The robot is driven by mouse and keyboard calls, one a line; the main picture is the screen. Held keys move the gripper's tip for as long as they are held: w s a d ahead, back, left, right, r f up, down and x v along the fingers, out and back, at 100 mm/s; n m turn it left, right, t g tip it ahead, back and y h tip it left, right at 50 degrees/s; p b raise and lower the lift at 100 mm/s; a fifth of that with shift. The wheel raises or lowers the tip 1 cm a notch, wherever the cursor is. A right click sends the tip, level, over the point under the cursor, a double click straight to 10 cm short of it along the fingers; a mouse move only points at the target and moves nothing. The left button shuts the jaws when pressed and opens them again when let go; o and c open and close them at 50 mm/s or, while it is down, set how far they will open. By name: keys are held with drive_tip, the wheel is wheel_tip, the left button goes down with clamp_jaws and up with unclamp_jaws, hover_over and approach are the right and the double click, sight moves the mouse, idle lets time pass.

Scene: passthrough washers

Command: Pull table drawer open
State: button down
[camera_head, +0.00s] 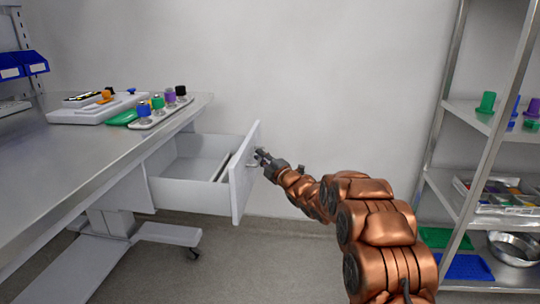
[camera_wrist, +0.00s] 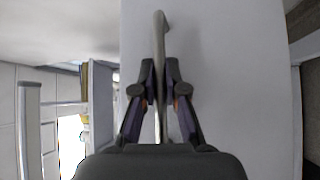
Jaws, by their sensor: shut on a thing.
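The table drawer (camera_head: 188,196) is white and stands pulled out from under the table (camera_head: 100,165), with its inside visible. Its front panel (camera_head: 240,178) faces right, toward my arm. My gripper (camera_head: 262,157) is at the handle on that panel. In the wrist view the handle (camera_wrist: 160,30) is a pale curved bar running up between the fingers. My gripper also shows there (camera_wrist: 160,92), with its two fingers closed on the bar from both sides. Part of the handle is hidden by the gripper.
A metal shelf unit (camera_head: 482,130) with bins and a steel bowl (camera_head: 514,248) stands at the right. Floor between table and shelf is clear apart from my arm.

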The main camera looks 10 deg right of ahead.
drive_tip(key=shift+s+d+f, duration=0.1)
drive_tip(key=shift+d, duration=0.25)
drive_tip(key=c, duration=1.2)
unclamp_jaws()
drive_tip(key=shift+d, duration=0.1)
drive_tip(key=v, duration=1.2)
